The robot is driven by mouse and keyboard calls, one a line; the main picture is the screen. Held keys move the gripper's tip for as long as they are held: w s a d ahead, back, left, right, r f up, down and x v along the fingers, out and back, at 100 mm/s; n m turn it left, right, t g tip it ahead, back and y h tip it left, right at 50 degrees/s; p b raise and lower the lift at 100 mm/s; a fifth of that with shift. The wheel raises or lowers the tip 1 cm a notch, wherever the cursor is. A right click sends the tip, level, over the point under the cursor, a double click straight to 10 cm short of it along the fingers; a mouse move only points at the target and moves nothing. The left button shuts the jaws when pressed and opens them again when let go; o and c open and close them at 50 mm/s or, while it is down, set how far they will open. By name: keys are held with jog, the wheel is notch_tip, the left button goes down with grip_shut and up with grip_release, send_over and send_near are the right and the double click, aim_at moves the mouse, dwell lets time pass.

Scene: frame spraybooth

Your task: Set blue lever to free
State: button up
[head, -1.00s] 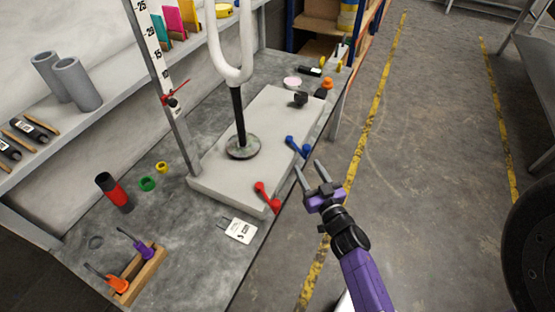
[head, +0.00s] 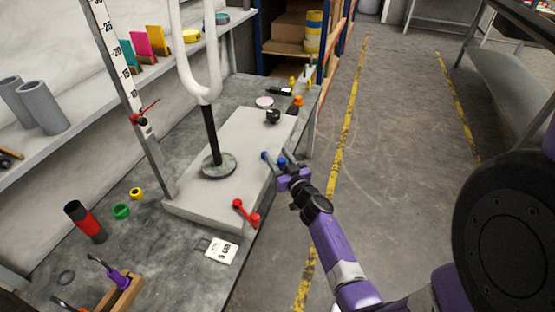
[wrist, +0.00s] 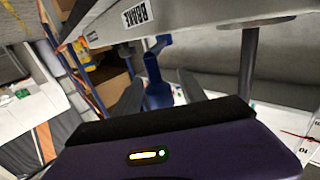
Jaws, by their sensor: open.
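The blue lever (head: 267,157) sits on the right side of the pale base block (head: 190,212) on the bench, partly hidden behind my gripper in the head view. In the wrist view the blue lever (wrist: 155,82) stands between my two fingers, below a label reading "BRAKE". My gripper (head: 278,160) is open, with its fingers on either side of the lever. I cannot tell whether either finger touches it. A red lever (head: 245,212) is at the block's near right corner.
A white post (head: 213,70) with a dark rod rises from the block. A scaled upright (head: 125,85) stands at its left. A white tag (head: 221,250) lies in front. A black knob (head: 272,116) is at the block's far end. The floor aisle (head: 400,160) is clear.

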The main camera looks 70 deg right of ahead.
jog(key=shift+w+d, duration=0.1)
grip_shut()
dwell(1.4)
